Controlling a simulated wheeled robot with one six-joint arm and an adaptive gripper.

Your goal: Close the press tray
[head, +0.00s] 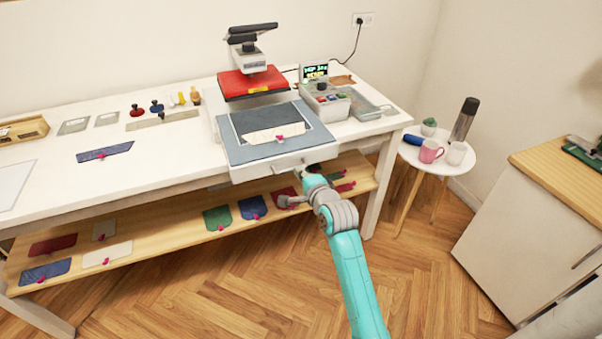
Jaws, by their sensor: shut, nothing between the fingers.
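The press tray (233,149) is the blue-grey pad with a pale front, pulled out toward me from the heat press. A dark sheet and a white fabric piece (272,134) with a pink clip lie on it. The red press plate (254,82) is raised behind the tray, under a black-handled head. My gripper (304,172) is at the tray's front face, near its handle. It is shut with nothing in it. The arm partly covers it, and I cannot tell if it touches the tray.
A control box (326,102) with a lit display stands right of the press. Stamps and spools are at the left on the white table (150,172). A lower shelf (160,238) holds several clipped fabric pieces. A round side table (455,168) holds cups and a bottle. The wooden floor in front is clear.

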